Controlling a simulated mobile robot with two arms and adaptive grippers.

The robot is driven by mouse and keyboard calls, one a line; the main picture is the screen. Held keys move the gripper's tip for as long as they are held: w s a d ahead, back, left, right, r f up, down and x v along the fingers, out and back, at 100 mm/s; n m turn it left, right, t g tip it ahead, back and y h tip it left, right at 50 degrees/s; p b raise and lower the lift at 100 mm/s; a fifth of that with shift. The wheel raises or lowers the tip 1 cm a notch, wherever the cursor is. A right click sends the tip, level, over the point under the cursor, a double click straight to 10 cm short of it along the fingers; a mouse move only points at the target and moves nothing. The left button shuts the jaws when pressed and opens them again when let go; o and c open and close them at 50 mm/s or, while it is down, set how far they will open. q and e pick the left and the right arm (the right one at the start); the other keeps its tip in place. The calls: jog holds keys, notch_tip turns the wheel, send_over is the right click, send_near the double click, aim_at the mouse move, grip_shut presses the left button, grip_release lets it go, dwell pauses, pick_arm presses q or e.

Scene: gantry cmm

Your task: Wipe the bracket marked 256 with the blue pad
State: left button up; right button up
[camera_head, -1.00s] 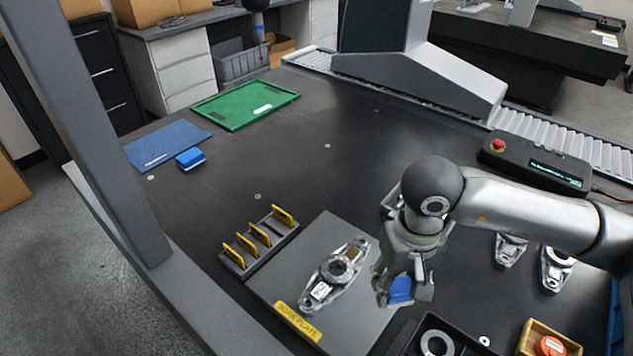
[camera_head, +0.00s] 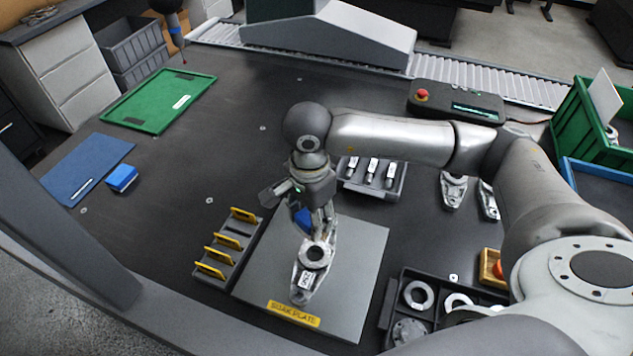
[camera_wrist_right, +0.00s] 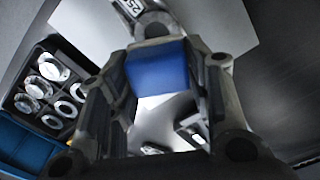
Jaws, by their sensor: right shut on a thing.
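The metal bracket (camera_head: 312,262) lies on the grey soak plate (camera_head: 357,265) with a white label towards the front; the label's digits are too small to read surely in the head view. In the right wrist view the bracket (camera_wrist_right: 152,22) is at the top, with part of its label showing "25". My right gripper (camera_head: 312,218) is shut on the blue pad (camera_head: 302,217), over the bracket's far end. The pad (camera_wrist_right: 158,68) sits between both fingers in the wrist view. Whether it touches the bracket I cannot tell. My left gripper is not in view.
A rack with yellow tags (camera_head: 225,250) stands left of the plate. A black tray of rings (camera_head: 440,275) is at its right. A grey tray (camera_head: 345,185) lies behind my gripper. Another blue block (camera_head: 121,178), a blue mat (camera_head: 75,165) and a green tray (camera_head: 150,112) lie left.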

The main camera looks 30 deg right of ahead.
jog(key=m, duration=0.1)
jog(key=m+p, duration=0.1)
jog(key=w+m, duration=0.1)
jog(key=shift+r+m, duration=0.3)
jog(key=shift+m, duration=0.1)
jog(key=m+p, duration=0.1)
jog(key=w+m+p, duration=0.1)
jog(key=m, duration=0.1)
jog(key=shift+d, duration=0.2)
jog(key=w+d+f+m+p, duration=0.1)
jog(key=d+f+m+p, duration=0.1)
jog(key=m, duration=1)
jog(key=w+d+f+m+p, duration=0.1)
jog(key=w+f+m+p, duration=0.1)
jog(key=m, duration=0.9)
jog(key=f+p, duration=0.1)
jog(key=p, duration=0.1)
jog(key=shift+w+d+m+p, duration=0.2)
jog(key=shift+d+m+p, duration=0.15)
jog(key=shift+m, duration=0.05)
jog(key=shift+f, duration=0.1)
